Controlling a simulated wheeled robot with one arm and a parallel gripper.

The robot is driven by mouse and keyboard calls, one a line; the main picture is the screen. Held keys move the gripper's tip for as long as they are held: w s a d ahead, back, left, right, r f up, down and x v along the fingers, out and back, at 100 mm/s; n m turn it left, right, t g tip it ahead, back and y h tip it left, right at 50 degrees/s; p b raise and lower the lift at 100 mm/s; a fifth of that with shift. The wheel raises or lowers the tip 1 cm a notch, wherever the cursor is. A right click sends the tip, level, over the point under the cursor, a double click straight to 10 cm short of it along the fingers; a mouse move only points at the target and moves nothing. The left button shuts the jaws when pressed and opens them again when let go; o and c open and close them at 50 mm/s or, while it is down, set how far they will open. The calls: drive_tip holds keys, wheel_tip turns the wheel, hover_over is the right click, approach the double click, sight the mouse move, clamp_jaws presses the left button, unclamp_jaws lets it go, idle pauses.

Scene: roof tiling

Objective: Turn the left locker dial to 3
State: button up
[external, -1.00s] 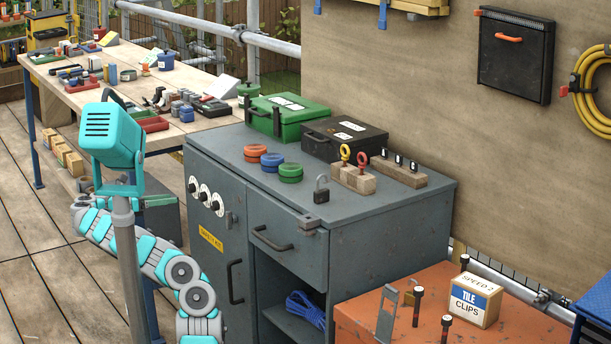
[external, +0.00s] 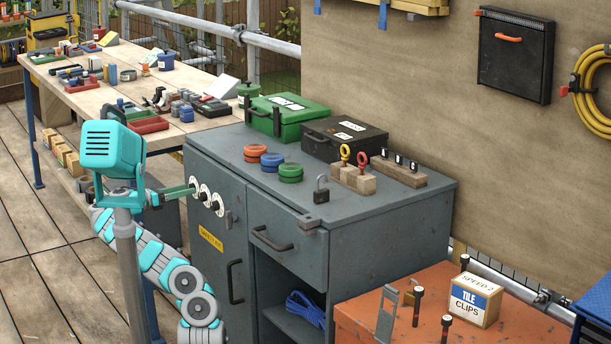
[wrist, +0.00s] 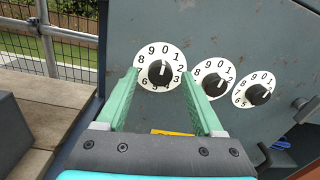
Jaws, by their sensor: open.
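The left dial (wrist: 160,73) is a black knob on a white numbered disc on the grey locker door. Its white mark points up, at about 0. In the external view the left dial (external: 193,184) is the leftmost of three in a slanting row. My gripper (wrist: 159,77) is open, with its two green fingers on either side of the left knob. I cannot tell whether the fingers touch it. In the external view my gripper (external: 188,190) reaches the door at the left dial.
The middle dial (wrist: 215,81) and right dial (wrist: 259,93) sit close to the right of my fingers. A yellow label (external: 211,239) and a door handle (external: 235,282) are lower on the locker (external: 260,205). A wooden workbench (external: 90,100) stands behind to the left.

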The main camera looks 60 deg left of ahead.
clamp_jaws()
idle(0.5)
drive_tip(key=shift+r, duration=0.1)
drive_tip(key=m+b, duration=0.4)
drive_tip(key=m, duration=1.6)
drive_tip(key=shift+d+m+y, duration=0.1)
drive_tip(key=shift+m+y, duration=0.2)
drive_tip(key=shift+m, duration=0.1)
idle(0.6)
